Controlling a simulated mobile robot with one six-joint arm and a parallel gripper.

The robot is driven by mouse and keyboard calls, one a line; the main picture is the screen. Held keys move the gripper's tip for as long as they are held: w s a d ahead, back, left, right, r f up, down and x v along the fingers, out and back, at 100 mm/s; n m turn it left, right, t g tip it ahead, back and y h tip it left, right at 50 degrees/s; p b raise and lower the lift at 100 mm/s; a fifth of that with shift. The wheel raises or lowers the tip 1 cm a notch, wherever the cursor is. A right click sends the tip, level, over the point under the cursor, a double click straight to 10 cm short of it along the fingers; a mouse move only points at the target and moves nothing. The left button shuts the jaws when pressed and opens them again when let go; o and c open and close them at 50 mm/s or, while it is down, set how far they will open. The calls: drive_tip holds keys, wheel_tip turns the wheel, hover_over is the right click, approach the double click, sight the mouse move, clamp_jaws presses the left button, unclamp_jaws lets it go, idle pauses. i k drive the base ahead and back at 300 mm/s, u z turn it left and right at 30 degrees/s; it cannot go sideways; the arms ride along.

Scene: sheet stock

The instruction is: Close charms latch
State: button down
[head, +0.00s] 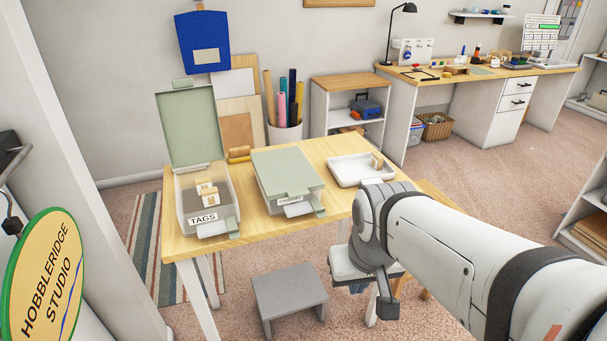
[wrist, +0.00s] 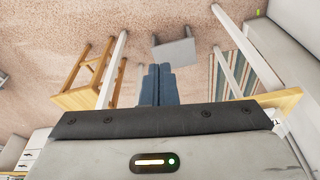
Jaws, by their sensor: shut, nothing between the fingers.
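The charms box (head: 287,178), labelled CHARMS, stands mid-table with its pale green lid down. The box is not seen in the wrist view.
The tags box (head: 205,200) stands left with its lid (head: 187,128) raised. A white tray (head: 345,170) with a small object lies right on the table (head: 320,150). A grey step stool (head: 290,295) stands in front. A wooden stool (wrist: 75,98) is near my gripper.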

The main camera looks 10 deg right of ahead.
sight(320, 212)
drive_tip(key=z, duration=1.7)
drive_tip(key=k, duration=1.25)
drive_tip(key=u, duration=1.35)
drive_tip(key=i, duration=1)
drive_tip(key=u, duration=0.05)
